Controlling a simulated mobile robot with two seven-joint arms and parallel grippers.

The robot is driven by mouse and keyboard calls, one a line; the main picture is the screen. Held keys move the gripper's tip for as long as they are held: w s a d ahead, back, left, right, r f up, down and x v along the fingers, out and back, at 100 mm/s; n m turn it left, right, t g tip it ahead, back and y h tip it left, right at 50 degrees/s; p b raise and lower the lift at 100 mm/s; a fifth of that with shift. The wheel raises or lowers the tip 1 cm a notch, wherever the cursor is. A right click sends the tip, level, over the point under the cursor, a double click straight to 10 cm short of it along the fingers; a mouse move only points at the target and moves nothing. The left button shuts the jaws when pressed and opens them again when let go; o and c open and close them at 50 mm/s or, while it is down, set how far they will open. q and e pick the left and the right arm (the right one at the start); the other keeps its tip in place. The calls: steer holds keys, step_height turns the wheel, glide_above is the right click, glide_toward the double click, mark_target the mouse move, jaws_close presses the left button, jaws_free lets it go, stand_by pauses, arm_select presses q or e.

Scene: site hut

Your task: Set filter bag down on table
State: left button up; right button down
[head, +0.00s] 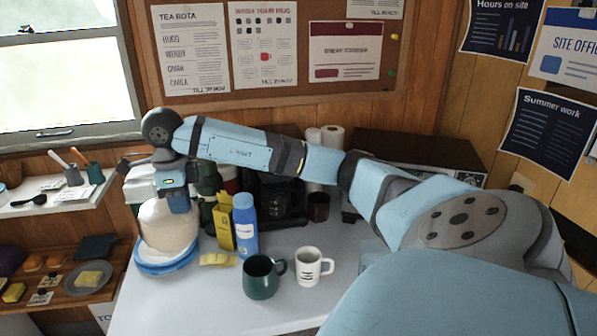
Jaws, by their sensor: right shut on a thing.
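My right gripper (178,205) reaches across to the left and points down. It is shut on the top of a pale beige, rounded bag (163,227), which looks like the filter bag. The bag is directly under the fingers, above or in a blue-rimmed round dish (165,268) at the left end of the light grey table (190,305). I cannot tell whether the bag touches the dish. The fingertips are partly hidden. My left gripper is not in view.
A green mug (260,279) and a white mug (309,268) are nearer. The front left of the table is clear.

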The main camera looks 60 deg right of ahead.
steer(key=shift+s+a+f, duration=0.1)
steer(key=shift+a+f, duration=0.45)
steer(key=shift+a, duration=0.3)
steer(key=shift+f, duration=0.4)
arm_select(q)
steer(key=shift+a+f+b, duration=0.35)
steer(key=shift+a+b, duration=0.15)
steer(key=shift+b, duration=0.3)
arm_select(e)
step_height(320, 180, down, 19)
steer(key=shift+f, duration=0.15)
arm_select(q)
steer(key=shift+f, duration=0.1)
arm_select(e)
steer(key=shift+f, duration=0.1)
steer(key=c, duration=1)
jaws_free()
